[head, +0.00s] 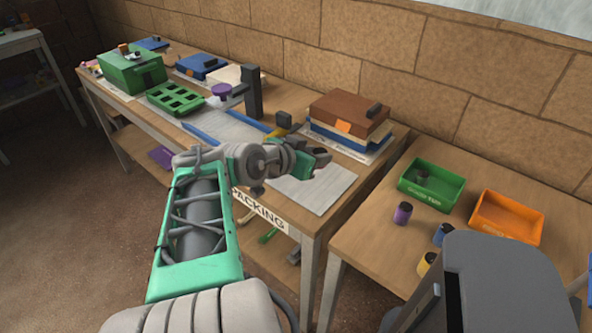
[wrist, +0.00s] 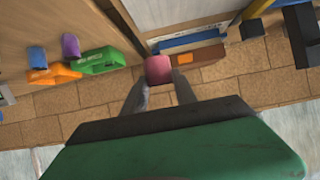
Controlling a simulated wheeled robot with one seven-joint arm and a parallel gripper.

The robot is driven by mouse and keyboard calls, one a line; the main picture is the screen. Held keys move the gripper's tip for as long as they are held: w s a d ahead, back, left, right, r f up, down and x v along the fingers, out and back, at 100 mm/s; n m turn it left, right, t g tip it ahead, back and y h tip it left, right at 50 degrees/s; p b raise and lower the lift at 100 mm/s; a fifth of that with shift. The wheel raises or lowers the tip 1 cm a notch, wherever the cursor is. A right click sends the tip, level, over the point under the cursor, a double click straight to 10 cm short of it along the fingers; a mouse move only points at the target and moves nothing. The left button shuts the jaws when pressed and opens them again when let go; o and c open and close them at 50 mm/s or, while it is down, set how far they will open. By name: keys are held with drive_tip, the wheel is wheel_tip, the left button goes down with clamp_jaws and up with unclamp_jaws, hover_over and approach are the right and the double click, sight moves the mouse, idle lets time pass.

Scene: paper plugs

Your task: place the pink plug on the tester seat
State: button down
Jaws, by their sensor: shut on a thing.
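My gripper (wrist: 159,82) is shut on the pink plug (wrist: 158,68), which sits between the fingertips in the wrist view. In the head view my gripper (head: 320,158) is over the packing bench, above a pale sheet (head: 318,188) near its right end. The plug cannot be made out there. A dark upright stand (head: 252,92) with a purple round part (head: 221,90) stands farther back left on the bench. It may be the tester, but I cannot tell which part is its seat.
A stack of brown and blue boxes (head: 348,114) stands just behind my gripper. A green tray (head: 175,99) and a green box (head: 133,72) are at the far left. On the right table are a green bin (head: 431,187), an orange bin (head: 506,218) and several loose plugs.

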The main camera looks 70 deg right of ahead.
drive_tip(key=w+d+f, duration=0.2)
drive_tip(key=d+f, duration=0.1)
drive_tip(key=w+d+f, duration=0.6)
drive_tip(key=d, duration=0.1)
drive_tip(key=shift+w+d+f, duration=0.1)
drive_tip(key=shift+w+f, duration=0.05)
drive_tip(key=shift+f, duration=1.7)
drive_tip(key=shift+f, duration=0.2)
drive_tip(key=c, duration=1)
unclamp_jaws()
drive_tip(key=shift+r, duration=0.1)
